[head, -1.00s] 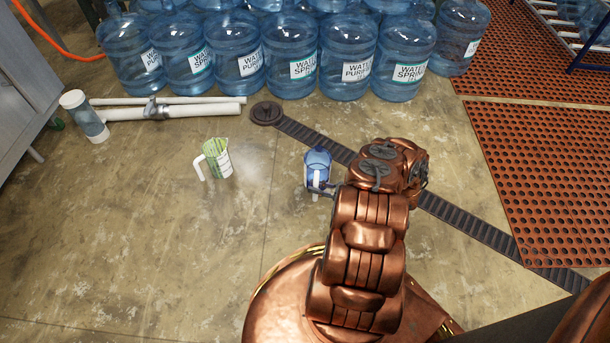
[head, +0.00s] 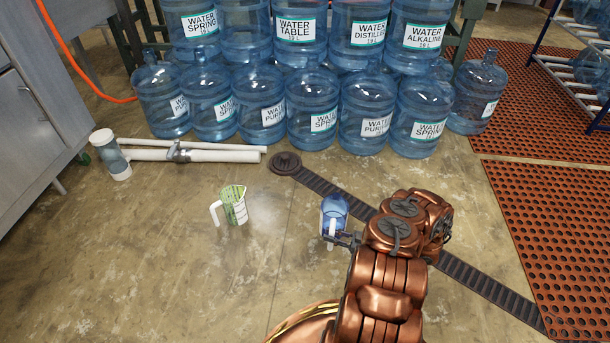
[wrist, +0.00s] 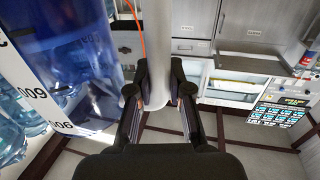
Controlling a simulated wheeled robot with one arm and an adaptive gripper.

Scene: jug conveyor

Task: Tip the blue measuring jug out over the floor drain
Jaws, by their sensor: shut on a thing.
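The blue measuring jug (head: 334,208) is a translucent blue vessel with a white handle, seen near the middle of the head view. My gripper (head: 341,240) is shut on its white handle. In the wrist view the handle (wrist: 157,45) stands between the two fingers (wrist: 158,95), and the blue jug wall (wrist: 75,55) fills the left side. The jug looks roughly upright in the head view. The floor drain (head: 310,180) is a dark grated strip running from a round cover down to the right. The jug overlaps its near edge in the picture; its height is unclear.
Large water bottles (head: 310,115) are stacked at the back. Red perforated mats (head: 545,215) lie right of the drain.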

